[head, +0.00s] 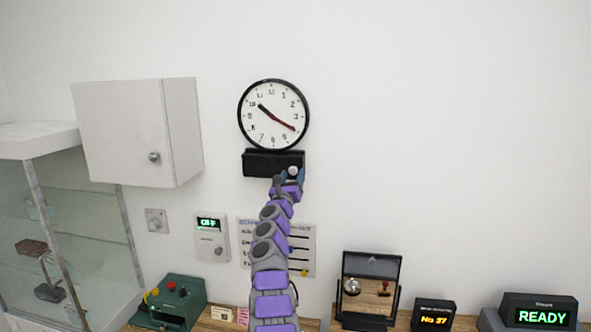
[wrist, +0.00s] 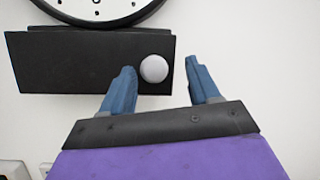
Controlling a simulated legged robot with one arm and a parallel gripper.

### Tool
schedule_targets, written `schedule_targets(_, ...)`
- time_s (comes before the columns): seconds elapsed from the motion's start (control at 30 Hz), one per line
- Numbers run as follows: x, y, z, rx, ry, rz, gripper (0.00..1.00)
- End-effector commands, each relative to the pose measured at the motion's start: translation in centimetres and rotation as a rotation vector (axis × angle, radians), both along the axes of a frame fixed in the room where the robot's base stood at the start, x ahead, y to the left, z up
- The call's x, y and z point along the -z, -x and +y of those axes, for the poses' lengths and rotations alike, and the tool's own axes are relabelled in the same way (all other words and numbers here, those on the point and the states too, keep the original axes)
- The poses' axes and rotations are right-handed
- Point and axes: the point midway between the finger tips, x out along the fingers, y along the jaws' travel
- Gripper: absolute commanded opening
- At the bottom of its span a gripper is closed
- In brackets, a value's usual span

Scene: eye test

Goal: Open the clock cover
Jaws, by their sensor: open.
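A round wall clock (head: 273,100) with a black rim and white face hangs on the wall; its lower edge shows in the wrist view (wrist: 95,12). Right below it is a black box-like cover (head: 257,162), also in the wrist view (wrist: 60,62), with a round pale knob (wrist: 153,68) near its right end. The knob also shows in the head view (head: 292,170). My gripper (wrist: 163,78) is open, its blue fingers on either side of the knob in the picture. The left fingertip overlaps the cover; the right is past its right edge. I cannot tell whether either touches the knob.
A white wall cabinet (head: 125,133) with a knob hangs to the left, above a glass display case (head: 70,235). An OFF panel (head: 211,237) and a paper chart (head: 303,240) are lower on the wall. A green device (head: 170,303), a mirror-like stand (head: 370,285) and displays stand below. The wall right of the clock is clear.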

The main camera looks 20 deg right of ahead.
Motion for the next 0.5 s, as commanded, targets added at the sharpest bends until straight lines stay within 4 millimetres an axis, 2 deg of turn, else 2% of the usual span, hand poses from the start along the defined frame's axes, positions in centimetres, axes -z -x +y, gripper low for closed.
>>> schedule_targets(0.13,-0.6,-0.9,-1.1,-0.054,0.007,-0.001,0.61)
schedule_targets(0.3,0.0,-1.6,-3.1,-0.099,-0.001,0.002,0.61)
schedule_targets(0.5,0.2,-2.2,-4.5,-0.136,-0.009,-0.001,0.61)
